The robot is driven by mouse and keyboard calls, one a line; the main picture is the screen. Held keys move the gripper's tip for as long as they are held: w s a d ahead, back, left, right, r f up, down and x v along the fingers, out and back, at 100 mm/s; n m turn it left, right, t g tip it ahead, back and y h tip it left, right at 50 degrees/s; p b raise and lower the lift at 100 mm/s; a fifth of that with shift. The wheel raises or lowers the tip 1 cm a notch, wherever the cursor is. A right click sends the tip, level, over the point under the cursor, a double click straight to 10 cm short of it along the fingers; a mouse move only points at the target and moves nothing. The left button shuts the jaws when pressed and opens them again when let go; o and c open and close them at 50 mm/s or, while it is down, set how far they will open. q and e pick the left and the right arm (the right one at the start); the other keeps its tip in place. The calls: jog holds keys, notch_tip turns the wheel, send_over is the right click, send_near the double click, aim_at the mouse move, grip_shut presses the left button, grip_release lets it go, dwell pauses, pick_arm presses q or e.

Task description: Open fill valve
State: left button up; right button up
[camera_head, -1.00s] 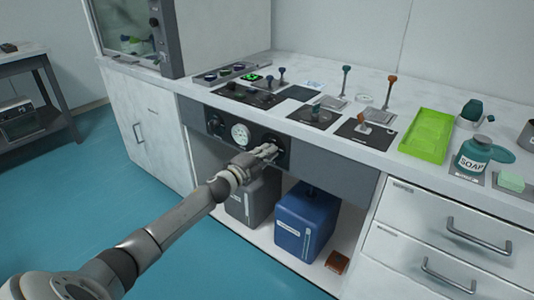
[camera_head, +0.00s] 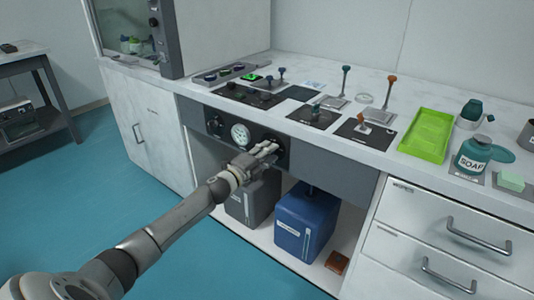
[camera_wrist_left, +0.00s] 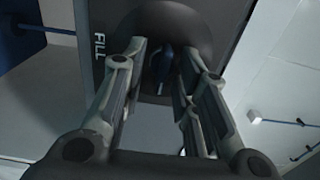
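The fill valve is a dark round knob (camera_head: 277,145) at the right end of the dark panel under the counter. In the left wrist view its dark grip bar (camera_wrist_left: 163,68) shows beside the word FILL. My left gripper (camera_head: 270,149) is at the knob. In the left wrist view the left gripper (camera_wrist_left: 162,62) is open, with a finger on each side of the grip bar and gaps between. Whether a fingertip touches the knob's round base I cannot tell. My right gripper is not in view.
A pressure gauge (camera_head: 240,135) and another dark knob (camera_head: 215,126) sit left on the same panel. Below stand a grey container (camera_head: 252,205) and a blue container (camera_head: 304,222). Levers, a green tray (camera_head: 427,135) and a soap bottle (camera_head: 472,158) stand on the counter.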

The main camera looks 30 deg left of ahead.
pick_arm(q)
jog(key=s+a, duration=0.1)
jog(key=s, duration=1.1)
dwell(0.7)
